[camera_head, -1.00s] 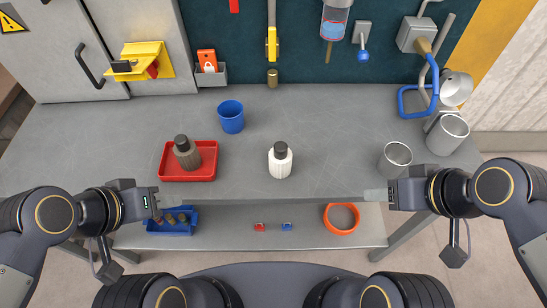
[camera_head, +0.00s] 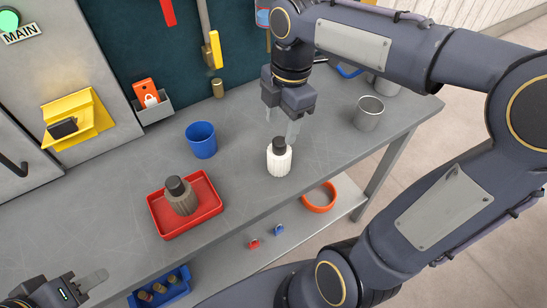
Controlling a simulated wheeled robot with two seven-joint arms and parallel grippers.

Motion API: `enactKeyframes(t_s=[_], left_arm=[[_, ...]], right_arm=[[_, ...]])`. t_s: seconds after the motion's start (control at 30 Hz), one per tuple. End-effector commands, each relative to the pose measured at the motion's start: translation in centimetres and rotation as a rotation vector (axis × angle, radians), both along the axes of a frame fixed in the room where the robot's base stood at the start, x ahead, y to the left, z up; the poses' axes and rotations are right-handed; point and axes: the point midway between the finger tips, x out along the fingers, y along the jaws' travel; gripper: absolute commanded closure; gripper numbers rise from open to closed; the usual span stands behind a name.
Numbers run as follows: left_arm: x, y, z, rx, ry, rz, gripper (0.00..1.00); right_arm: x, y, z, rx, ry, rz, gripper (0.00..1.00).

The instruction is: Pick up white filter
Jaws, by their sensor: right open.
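The white filter (camera_head: 279,161), a ribbed white body with a dark cap, stands upright on the grey workbench (camera_head: 330,150). My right gripper (camera_head: 281,125) is above it with the fingers pointing down. Its fingers are apart and empty, near the filter's cap; I cannot tell whether they touch it. My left gripper (camera_head: 90,283) is at the lower left, away from the filter, with a finger showing; its opening cannot be made out.
A grey-brown filter (camera_head: 181,198) with a dark cap stands in a red tray (camera_head: 213,205). A blue cup (camera_head: 202,140) is behind it. A metal cup (camera_head: 369,114) stands right of the white filter. The lower shelf holds an orange ring (camera_head: 319,197) and a blue bin (camera_head: 160,288).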

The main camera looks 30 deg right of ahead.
Motion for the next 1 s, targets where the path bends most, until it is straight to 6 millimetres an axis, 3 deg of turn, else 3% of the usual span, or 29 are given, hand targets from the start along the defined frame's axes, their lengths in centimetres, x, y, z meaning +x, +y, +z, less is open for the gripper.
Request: enactKeyframes(t_s=[0.33, 0.67, 1.0], left_arm=[[0.0, 0.0, -0.1, 0.000, 0.000, 0.000, 0.64], [0.0, 0.0, -0.1, 0.000, 0.000, 0.000, 0.64], [0.0, 0.0, -0.1, 0.000, 0.000, 0.000, 0.64]], right_arm=[[-0.6, 0.5, -4.7, 0.000, 0.001, -0.002, 0.47], [-0.6, 0.6, -5.3, 0.000, -0.002, -0.002, 0.48], [-0.6, 0.7, -5.3, 0.000, -0.002, -0.003, 0.89]])
